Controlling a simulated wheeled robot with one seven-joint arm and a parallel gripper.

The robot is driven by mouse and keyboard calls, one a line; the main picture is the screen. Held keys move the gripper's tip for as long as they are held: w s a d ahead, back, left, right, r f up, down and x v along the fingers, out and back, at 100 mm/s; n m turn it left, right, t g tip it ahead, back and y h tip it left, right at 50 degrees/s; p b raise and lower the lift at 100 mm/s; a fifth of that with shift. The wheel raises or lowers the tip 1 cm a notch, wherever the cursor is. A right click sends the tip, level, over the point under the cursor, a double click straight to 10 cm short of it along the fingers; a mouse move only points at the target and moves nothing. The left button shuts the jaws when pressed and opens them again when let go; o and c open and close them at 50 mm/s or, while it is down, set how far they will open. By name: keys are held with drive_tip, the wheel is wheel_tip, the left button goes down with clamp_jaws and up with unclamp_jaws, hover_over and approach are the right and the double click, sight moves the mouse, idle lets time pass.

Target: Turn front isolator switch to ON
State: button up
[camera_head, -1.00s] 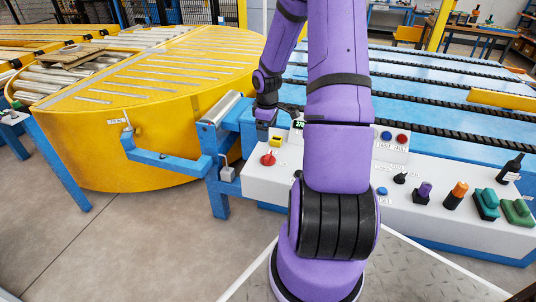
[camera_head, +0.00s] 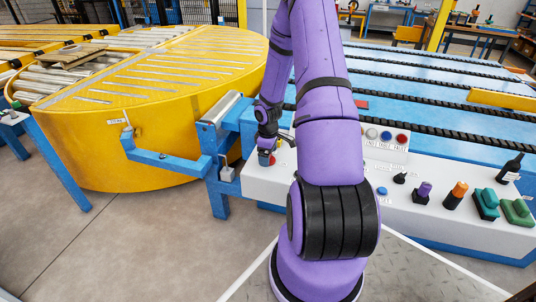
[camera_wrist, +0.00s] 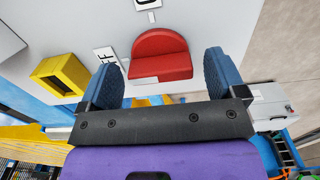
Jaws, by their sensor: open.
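The isolator switch is a red knob (camera_wrist: 160,56) on the white panel. In the wrist view it lies between and just beyond the two blue fingertips of my gripper (camera_wrist: 165,80), which are spread apart. No touch between fingers and knob is visible. An "F" label (camera_wrist: 106,56) is beside the knob at left, and another label (camera_wrist: 148,4) is above it, cut off by the frame edge. In the head view my gripper (camera_head: 267,158) is at the left end of the control panel (camera_head: 262,187), over the red knob, which it mostly hides.
A yellow block (camera_wrist: 61,75) stands left of the knob in the wrist view. In the head view, buttons (camera_head: 387,135), a black knob (camera_head: 400,178) and several coloured plugs or grips (camera_head: 454,195) are along the panel to the right. A yellow turntable (camera_head: 150,125) is at left.

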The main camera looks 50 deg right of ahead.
drive_tip(key=c, duration=0.9)
drive_tip(key=shift+m, duration=0.4)
drive_tip(key=m, duration=0.3)
drive_tip(key=shift+m, duration=0.3)
drive_tip(key=m, duration=0.4)
drive_tip(key=shift+m, duration=0.3)
drive_tip(key=m, duration=0.4)
drive_tip(key=shift+m, duration=2.5)
